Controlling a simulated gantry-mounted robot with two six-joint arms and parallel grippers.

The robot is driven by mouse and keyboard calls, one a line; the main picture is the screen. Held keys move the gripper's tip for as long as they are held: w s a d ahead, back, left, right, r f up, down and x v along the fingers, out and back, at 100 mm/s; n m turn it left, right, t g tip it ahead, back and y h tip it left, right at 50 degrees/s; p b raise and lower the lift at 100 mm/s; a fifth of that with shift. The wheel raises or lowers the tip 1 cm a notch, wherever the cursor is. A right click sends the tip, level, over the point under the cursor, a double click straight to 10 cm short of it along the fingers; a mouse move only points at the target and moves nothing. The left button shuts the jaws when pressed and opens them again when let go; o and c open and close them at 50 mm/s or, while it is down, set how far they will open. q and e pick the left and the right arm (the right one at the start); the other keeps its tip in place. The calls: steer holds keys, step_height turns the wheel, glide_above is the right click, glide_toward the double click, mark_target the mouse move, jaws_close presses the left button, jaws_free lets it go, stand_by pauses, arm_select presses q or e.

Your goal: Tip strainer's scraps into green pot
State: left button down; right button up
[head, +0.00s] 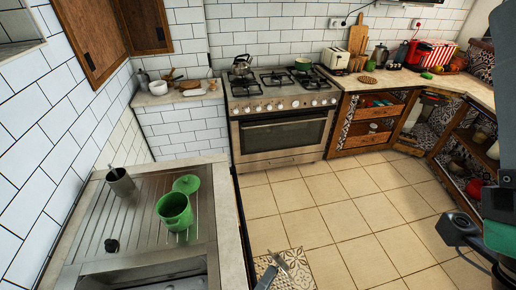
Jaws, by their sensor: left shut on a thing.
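A green pot (175,212) stands on the ribbed steel drainboard at the left. A round green piece (186,184), perhaps its lid, shows just behind its rim. A grey metal cylinder (120,182) stands further back on the drainboard; I cannot tell if it is the strainer. No scraps can be made out. My left gripper (275,270) is at the bottom middle, right of the counter and apart from the pot. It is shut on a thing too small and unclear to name. A dark part of my right arm shows at the right edge; whether its fingers are open is unclear.
The stove (283,115) with a kettle (242,64) stands at the back. The tiled floor (340,222) in the middle is clear.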

arm_select(q)
steer(key=s+a+r+n+t+y+p, duration=0.1)
steer(key=s+a+r+n+y+p, duration=0.1)
steer(key=a+r+p, duration=0.9)
steer(key=s+a+r+n+t+y+p, duration=0.2)
steer(key=a+r+y+p, duration=0.2)
steer(key=a+r+p, duration=0.6)
step_height(320, 180, up, 2)
steer(key=p, duration=0.7)
steer(key=shift+s+a, duration=0.25)
steer(key=shift+a, duration=0.15)
steer(key=shift+r, duration=0.15)
